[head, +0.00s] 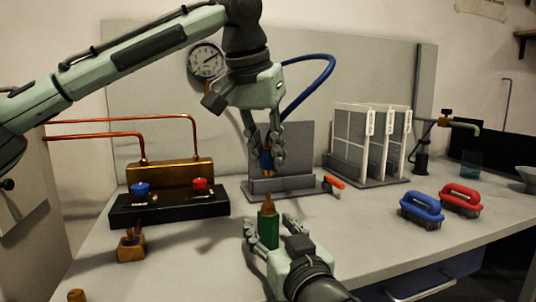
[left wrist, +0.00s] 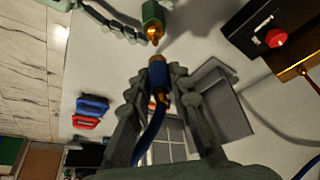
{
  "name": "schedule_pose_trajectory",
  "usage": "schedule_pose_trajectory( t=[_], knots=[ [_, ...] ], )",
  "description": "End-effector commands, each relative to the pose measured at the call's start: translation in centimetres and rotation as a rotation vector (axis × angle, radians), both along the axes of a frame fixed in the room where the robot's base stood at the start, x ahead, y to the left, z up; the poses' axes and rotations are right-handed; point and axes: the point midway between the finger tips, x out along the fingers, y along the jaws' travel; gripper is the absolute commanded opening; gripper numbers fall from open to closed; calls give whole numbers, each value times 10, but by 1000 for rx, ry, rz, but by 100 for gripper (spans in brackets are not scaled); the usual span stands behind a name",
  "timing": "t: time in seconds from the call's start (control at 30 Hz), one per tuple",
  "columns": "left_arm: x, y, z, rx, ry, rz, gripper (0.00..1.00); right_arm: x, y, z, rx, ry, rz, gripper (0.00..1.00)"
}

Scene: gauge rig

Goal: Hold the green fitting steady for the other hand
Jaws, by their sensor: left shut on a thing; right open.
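The green fitting (head: 268,232) stands upright near the table's front edge, with its brass tip up. It also shows at the top of the left wrist view (left wrist: 153,14). My right gripper (head: 269,225) is open, with its fingers spread around the green fitting. My left gripper (head: 267,167) is shut on the blue hose end (left wrist: 157,73), above and behind the green fitting. The blue hose end points toward the green fitting's brass tip, with a gap between them. In the head view the left fingers partly hide the blue hose end.
The blue hose (head: 318,88) loops up behind my left gripper. A black valve block (head: 170,206) stands left, a grey bracket (head: 290,187) behind. A white rack (head: 370,150), blue brush (head: 422,208) and red brush (head: 461,199) are right.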

Motion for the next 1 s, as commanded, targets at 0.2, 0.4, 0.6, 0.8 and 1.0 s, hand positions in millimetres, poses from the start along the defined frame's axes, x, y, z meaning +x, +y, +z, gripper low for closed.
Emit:
schedule_pose_trajectory(
  t=[0.2,0.4,0.6,0.8,1.0],
  knots=[
    [0,0,0,0,0,0,0,-13,-4,0,2,2,0,54],
    [0,0,0,0,-1,0,0,-46,-15,-1,1,1,1,54],
    [0,0,0,0,0,0,0,-68,-22,-1,0,1,0,54],
    [0,0,0,0,0,0,0,-72,-23,0,0,0,0,54],
    [0,0,1,0,-1,0,0,-72,-23,1,0,0,0,54]
  ],
)
